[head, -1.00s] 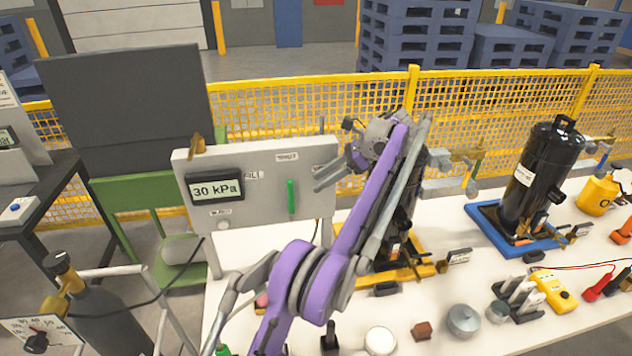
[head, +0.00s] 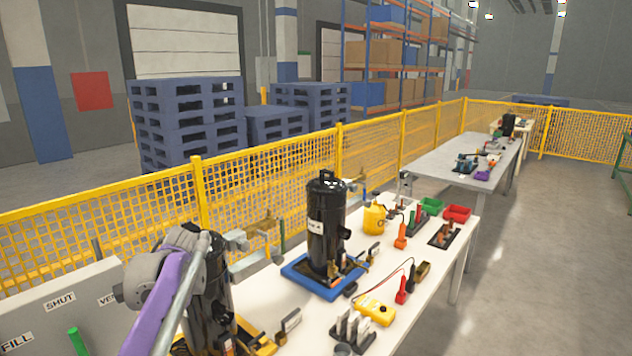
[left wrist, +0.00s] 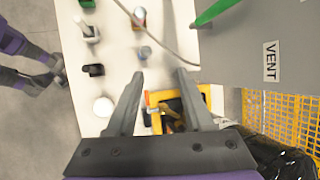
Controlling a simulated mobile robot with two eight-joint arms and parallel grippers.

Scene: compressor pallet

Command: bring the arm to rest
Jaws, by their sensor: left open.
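My left arm (head: 168,300) is purple and grey and comes in at the lower left of the head view, in front of a black compressor in a yellow tray. My left gripper (left wrist: 160,88) shows in the left wrist view with its two grey fingers apart and nothing between them. The yellow tray (left wrist: 207,93) lies beyond the fingers, partly hidden by the right one. I cannot make out the fingertips in the head view.
A grey panel (head: 60,310) stands left of the arm. A second black compressor (head: 327,225) stands in a blue tray (head: 310,284). A yellow meter (head: 376,311) and tools lie on the white table (head: 425,290).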

